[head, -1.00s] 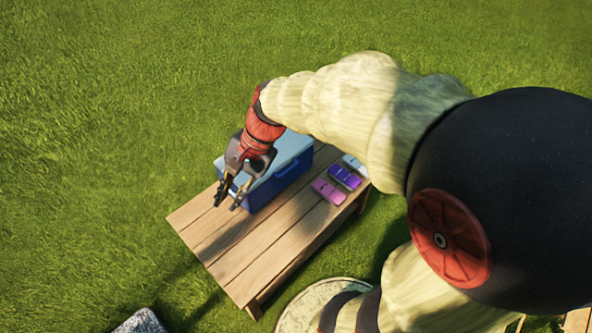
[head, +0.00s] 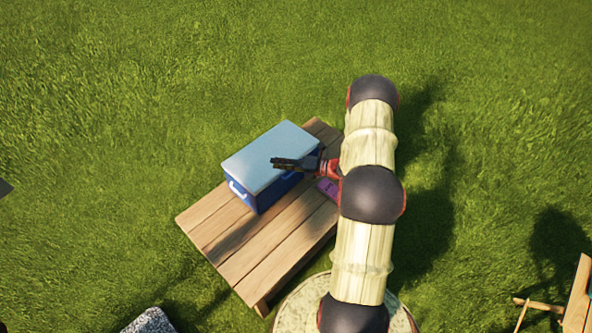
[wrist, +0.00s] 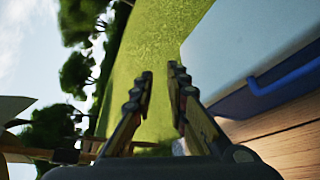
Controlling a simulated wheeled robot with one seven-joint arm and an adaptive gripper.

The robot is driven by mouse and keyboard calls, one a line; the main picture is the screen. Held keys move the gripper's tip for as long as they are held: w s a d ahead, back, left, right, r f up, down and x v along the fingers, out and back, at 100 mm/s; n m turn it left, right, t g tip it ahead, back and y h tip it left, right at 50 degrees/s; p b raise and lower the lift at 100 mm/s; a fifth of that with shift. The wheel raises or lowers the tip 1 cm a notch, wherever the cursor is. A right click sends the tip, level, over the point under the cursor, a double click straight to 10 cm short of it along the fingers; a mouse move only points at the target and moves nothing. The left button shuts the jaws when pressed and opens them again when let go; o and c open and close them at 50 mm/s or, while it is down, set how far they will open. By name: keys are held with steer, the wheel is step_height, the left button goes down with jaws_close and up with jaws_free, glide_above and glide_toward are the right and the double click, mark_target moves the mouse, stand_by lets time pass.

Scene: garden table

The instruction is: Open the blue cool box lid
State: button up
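The blue cool box (head: 262,198) stands on the wooden table, its light blue lid (head: 265,150) shut. A pale handle (head: 236,188) shows on its left end. My gripper (head: 274,163) reaches in from the right and appears over the lid in the head view; whether it touches is unclear. In the wrist view, the two fingers of my gripper (wrist: 161,72) are apart with nothing between them. The lid (wrist: 245,40) and a blue handle (wrist: 285,80) lie to the right of the fingers there.
The slatted wooden table (head: 240,250) is bare in front of the box. A purple item (head: 328,188) shows beside the box, partly hidden by my arm. A round pale slab (head: 290,310) lies at the table's near end, and a grey stone block (head: 150,322) at bottom left. Grass surrounds the table.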

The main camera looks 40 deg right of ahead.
steer(key=s+d+f+m+t+h, duration=0.1)
steer(key=s+d+f+m+h, duration=0.2)
steer(key=d+f+m, duration=0.3)
steer(key=s+d+f+m+t+h, duration=0.1)
steer(key=s+d+f+m+h, duration=0.25)
steer(key=f, duration=0.35)
steer(key=shift+m, duration=0.35)
steer(key=x, duration=0.8)
steer(key=shift+d+f+b, duration=0.1)
steer(key=shift+d+b, duration=0.25)
steer(key=shift+d, duration=0.05)
jaws_close()
